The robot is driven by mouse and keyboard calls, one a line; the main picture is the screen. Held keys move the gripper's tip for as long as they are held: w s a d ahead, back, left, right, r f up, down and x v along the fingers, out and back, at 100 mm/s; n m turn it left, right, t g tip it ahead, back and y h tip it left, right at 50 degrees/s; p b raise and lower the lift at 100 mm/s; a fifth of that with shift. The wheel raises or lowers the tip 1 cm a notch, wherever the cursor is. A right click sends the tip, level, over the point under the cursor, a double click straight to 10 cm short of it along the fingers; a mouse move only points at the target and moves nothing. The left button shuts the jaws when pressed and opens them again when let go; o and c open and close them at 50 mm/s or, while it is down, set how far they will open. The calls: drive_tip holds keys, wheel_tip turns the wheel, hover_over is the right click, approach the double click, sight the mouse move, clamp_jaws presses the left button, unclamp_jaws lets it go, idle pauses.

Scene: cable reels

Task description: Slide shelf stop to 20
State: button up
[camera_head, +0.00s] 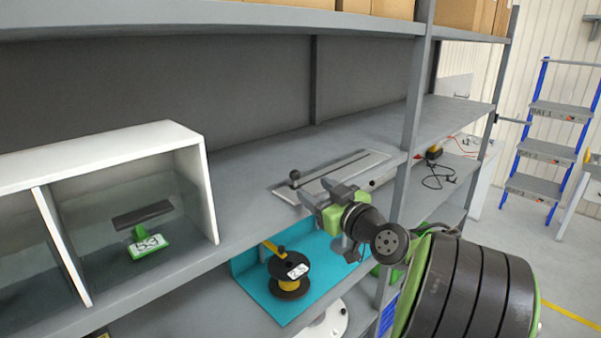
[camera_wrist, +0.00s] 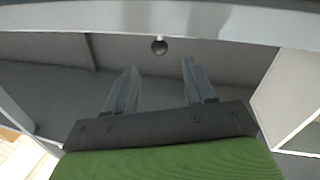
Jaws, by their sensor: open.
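The shelf stop appears to be the slider with a dark round knob (camera_head: 294,175) at the left end of a flat metal plate with a long slot (camera_head: 335,175) on the middle shelf. Any scale marks are too small to read. My gripper (camera_head: 317,191) is open and empty, just right of and in front of the knob, over the plate's front edge. In the wrist view my two fingers (camera_wrist: 160,68) stand apart. A dark round knob (camera_wrist: 159,45) shows beyond their tips, between them, with a visible gap.
A white open-fronted box (camera_head: 205,190) holding a green labelled item (camera_head: 148,245) stands on the shelf at left. A black reel (camera_head: 289,270) sits on a teal tray (camera_head: 247,278) on the shelf below. A grey upright post (camera_head: 412,110) rises right of the plate. Shelf between box and plate is clear.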

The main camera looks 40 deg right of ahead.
sight(298, 178)
drive_tip(key=w, duration=0.2)
drive_tip(key=w+p, duration=0.1)
drive_tip(key=w, duration=0.1)
drive_tip(key=w+d+p, duration=0.1)
drive_tip(key=w, duration=0.1)
drive_tip(key=shift+w+d+r, duration=0.1)
drive_tip(key=shift+w+r, duration=0.05)
drive_tip(key=shift+w, duration=0.4)
drive_tip(key=shift+c, duration=0.4)
clamp_jaws()
